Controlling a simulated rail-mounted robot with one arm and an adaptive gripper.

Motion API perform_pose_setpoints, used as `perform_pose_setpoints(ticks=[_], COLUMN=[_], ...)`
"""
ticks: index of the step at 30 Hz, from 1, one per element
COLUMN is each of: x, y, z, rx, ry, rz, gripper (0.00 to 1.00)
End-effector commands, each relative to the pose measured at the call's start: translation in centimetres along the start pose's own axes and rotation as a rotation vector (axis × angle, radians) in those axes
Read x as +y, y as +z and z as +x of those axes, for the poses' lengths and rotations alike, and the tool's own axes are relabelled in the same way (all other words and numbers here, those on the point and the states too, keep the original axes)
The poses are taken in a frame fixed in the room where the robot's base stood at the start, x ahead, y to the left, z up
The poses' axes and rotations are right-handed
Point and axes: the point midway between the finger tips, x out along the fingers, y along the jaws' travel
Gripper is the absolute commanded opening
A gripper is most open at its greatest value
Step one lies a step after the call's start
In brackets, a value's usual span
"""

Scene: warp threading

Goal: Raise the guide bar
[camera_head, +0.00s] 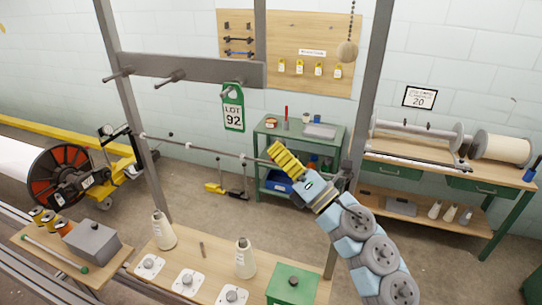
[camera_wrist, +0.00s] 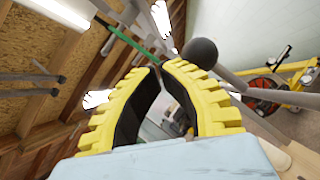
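A thin grey bar, which looks like the guide bar (camera_head: 215,152), runs across the frame from the left upright towards my gripper in the head view. It carries small pale collars, and its right end is hidden behind my gripper. My gripper (camera_head: 272,148) has yellow ribbed fingers at that right end. In the wrist view my gripper's fingertips (camera_wrist: 160,65) curve together and appear to meet, with nothing visible between them. A dark ball knob (camera_wrist: 200,52) lies just beyond the right finger, beside a grey bar. I cannot tell whether a finger touches the bar.
A grey crossbeam (camera_head: 185,72) with pegs spans the frame above. A green LOT 92 tag (camera_head: 233,108) hangs below it. White thread cones (camera_head: 163,230) stand on the front table. A green cart (camera_head: 325,132) stands behind, and a workbench (camera_head: 440,170) is at right.

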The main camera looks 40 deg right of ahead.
Motion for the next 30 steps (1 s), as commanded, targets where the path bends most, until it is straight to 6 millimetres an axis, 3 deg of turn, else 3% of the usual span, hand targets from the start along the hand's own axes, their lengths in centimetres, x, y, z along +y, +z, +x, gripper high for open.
perform_pose_setpoints(ticks=[9,30], x=[-1.1,-1.4], y=[1.6,1.9], z=[-0.1,-0.2], rx=[-0.012,-0.016], ry=[-0.011,-0.015], rz=[-0.005,-0.008], gripper=[0.00,0.00])
